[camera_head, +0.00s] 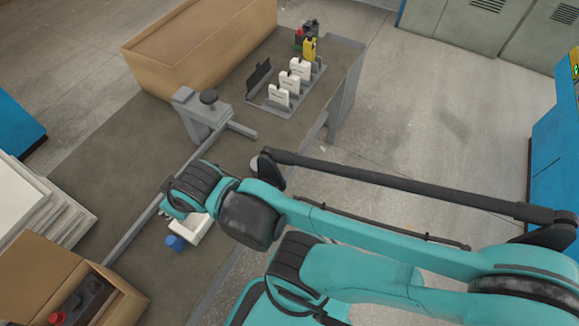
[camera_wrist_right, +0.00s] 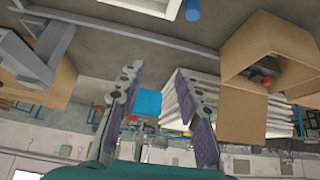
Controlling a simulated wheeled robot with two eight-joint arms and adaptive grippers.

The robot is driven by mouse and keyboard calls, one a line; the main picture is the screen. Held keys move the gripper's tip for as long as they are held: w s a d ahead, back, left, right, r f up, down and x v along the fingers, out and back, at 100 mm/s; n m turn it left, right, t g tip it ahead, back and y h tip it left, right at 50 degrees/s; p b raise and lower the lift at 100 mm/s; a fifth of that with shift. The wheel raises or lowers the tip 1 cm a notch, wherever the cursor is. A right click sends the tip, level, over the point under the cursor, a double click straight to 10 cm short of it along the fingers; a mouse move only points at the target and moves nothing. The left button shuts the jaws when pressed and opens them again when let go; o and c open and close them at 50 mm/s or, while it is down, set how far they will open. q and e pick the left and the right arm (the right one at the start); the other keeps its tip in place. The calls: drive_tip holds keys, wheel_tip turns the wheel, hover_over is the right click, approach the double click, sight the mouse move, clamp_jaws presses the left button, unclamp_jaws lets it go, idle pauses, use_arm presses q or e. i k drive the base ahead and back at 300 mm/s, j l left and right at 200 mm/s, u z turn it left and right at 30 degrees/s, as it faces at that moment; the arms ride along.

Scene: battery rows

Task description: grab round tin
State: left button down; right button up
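I cannot make out a thing that is clearly the round tin. A small pale round thing (camera_head: 254,163) shows at the table's right edge, partly hidden by my right arm. A small blue cylinder (camera_head: 175,242) stands on the table beside a white open tray (camera_head: 188,232); it also shows at the top of the right wrist view (camera_wrist_right: 193,10). My right gripper (camera_wrist_right: 159,70) is open with nothing between its fingers. In the head view it is mostly hidden by its own wrist, above the table near the white tray. My left gripper is not in view.
A grey stand with a black knob (camera_head: 208,97) and a long grey rail (camera_head: 150,215) stand on the table. Behind them are a rack of white and yellow pieces (camera_head: 290,85) and a large cardboard box (camera_head: 200,45). An open carton (camera_head: 60,285) and stacked white sheets (camera_head: 50,215) are at left.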

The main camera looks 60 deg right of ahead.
sight(253, 162)
drive_tip(key=z, duration=1.85)
drive_tip(key=i+l, duration=0.2)
drive_tip(key=l, duration=0.15)
drive_tip(key=i+l, duration=0.2)
drive_tip(key=l, duration=0.15)
